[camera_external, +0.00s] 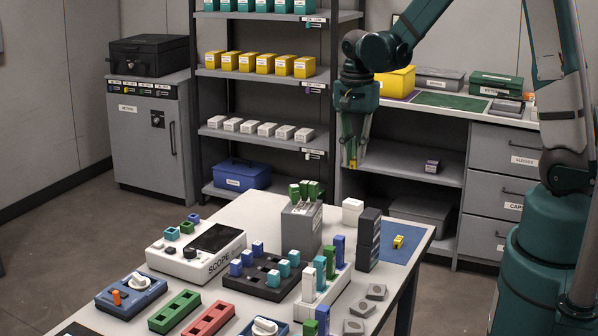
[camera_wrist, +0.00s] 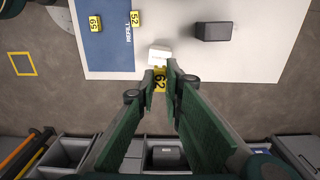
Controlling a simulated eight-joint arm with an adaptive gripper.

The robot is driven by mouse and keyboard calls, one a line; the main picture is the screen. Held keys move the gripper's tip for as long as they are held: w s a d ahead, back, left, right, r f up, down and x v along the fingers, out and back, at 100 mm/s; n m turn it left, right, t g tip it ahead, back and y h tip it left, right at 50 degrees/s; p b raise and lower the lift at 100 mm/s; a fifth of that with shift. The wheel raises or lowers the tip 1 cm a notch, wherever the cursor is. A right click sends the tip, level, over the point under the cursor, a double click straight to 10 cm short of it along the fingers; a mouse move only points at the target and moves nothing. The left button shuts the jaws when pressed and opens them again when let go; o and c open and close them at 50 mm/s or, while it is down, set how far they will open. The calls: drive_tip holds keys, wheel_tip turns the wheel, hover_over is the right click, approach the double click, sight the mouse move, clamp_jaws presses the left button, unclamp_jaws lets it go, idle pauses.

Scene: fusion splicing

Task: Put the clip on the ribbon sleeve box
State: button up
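My gripper (camera_external: 353,160) hangs in the air above and behind the far end of the white workbench. It is shut on a small yellow clip (camera_wrist: 159,82) marked 62, which shows between the fingertips in the wrist view. I cannot pick out the ribbon sleeve box for certain, as the small labels are unreadable. A small white box (camera_external: 352,210) stands near the far end of the bench, apart from the gripper. It also shows just beyond the fingertips in the wrist view (camera_wrist: 159,53). Several white boxes (camera_external: 250,127) line a shelf.
A dark upright block (camera_external: 368,238) stands beside the white box. A grey holder with green pieces (camera_external: 301,223) stands left of it. A shelf rack and a counter (camera_external: 430,120) stand behind.

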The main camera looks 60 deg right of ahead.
drive_tip(key=shift+f, duration=0.1)
hover_over(353, 202)
drive_tip(key=shift+d+f+b, duration=0.1)
drive_tip(key=shift+f+b, duration=0.2)
drive_tip(key=shift+f, duration=2.5)
drive_tip(key=shift+f, duration=0.15)
drive_tip(key=shift+f, duration=1.95)
drive_tip(key=shift+f+b, duration=0.2)
drive_tip(key=shift+b, duration=0.2)
drive_tip(key=o, duration=0.6)
drive_tip(key=shift+r, duration=0.3)
drive_tip(key=shift+r+p, duration=0.8)
drive_tip(key=shift+r, duration=5.1)
